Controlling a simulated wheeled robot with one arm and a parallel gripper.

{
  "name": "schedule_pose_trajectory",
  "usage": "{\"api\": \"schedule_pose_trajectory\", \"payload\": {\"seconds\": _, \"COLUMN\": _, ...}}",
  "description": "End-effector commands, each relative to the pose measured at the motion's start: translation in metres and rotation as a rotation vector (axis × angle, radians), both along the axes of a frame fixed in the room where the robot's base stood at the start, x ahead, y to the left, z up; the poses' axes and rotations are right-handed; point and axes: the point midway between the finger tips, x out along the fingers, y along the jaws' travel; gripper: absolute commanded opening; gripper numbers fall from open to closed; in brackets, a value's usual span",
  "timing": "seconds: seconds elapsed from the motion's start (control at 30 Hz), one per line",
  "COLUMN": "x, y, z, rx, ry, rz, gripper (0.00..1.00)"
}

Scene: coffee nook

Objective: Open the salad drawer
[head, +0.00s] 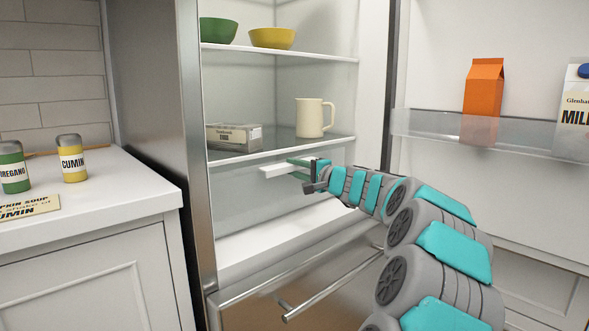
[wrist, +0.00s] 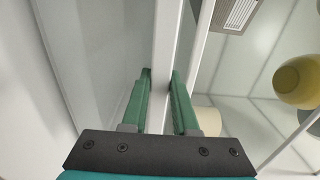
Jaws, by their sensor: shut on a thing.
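The salad drawer (head: 240,208) is the pale, see-through front below the lower shelf of the open fridge. Its white bar handle (head: 277,171) runs across near the top of that front. My gripper (head: 304,165) reaches in from the right and is shut on this handle. In the wrist view the two green fingers of my gripper (wrist: 161,85) lie on either side of the white handle (wrist: 166,40). The drawer looks pushed in, under the shelf. My arm hides the right part of its front.
The lower shelf (head: 290,150) above holds a carton box (head: 233,136) and a cream jug (head: 314,117). Green (head: 218,30) and yellow (head: 272,38) bowls stand higher. The open door at right holds an orange carton (head: 482,95) and milk (head: 573,110). A steel drawer handle (head: 330,290) juts out below.

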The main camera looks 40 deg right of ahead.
Motion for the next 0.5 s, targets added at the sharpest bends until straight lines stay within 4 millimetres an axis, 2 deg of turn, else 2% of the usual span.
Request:
{"api": "schedule_pose_trajectory", "payload": {"seconds": 0.03, "x": 0.0001, "y": 0.0000, "z": -0.0005, "rx": 0.000, "ry": 0.001, "rz": 0.000, "gripper": 0.09}}
{"api": "schedule_pose_trajectory", "payload": {"seconds": 0.13, "x": 0.0000, "y": 0.0000, "z": -0.0006, "rx": 0.000, "ry": 0.001, "rz": 0.000, "gripper": 0.00}}
{"api": "schedule_pose_trajectory", "payload": {"seconds": 0.5, "x": 0.0001, "y": 0.0001, "z": -0.0010, "rx": 0.000, "ry": 0.002, "rz": 0.001, "gripper": 0.00}}
